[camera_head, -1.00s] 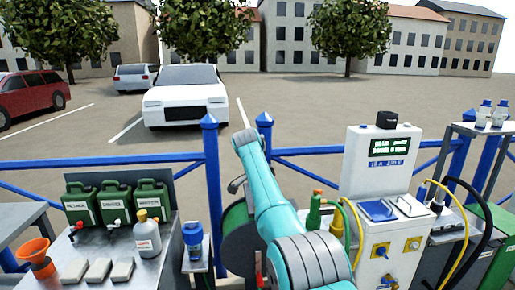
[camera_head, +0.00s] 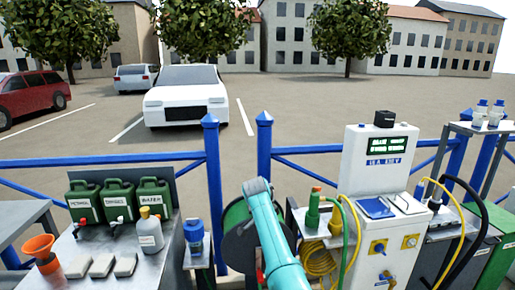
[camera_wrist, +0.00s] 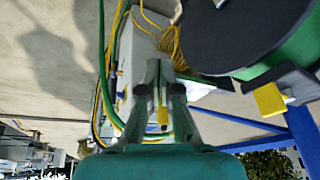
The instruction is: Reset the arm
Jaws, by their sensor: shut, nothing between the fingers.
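My teal arm (camera_head: 268,232) rises from the bottom middle of the head view and ends low in front of the green hose reel (camera_head: 236,225). The arm is lower and more folded, and my gripper is hidden in the head view. In the wrist view my gripper (camera_wrist: 158,70) points up the picture with its fingers together. It is shut and holds nothing. A green hose and a yellow cable (camera_wrist: 112,70) run close to its left side; I cannot tell whether they touch.
The white charging cabinet (camera_head: 370,160) stands to the right with hoses and cables. A metal table (camera_head: 125,265) with green canisters (camera_head: 116,202) and an orange funnel (camera_head: 40,247) is at left. A blue fence (camera_head: 100,162) runs behind; the reel (camera_wrist: 270,35) is also at right in the wrist view.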

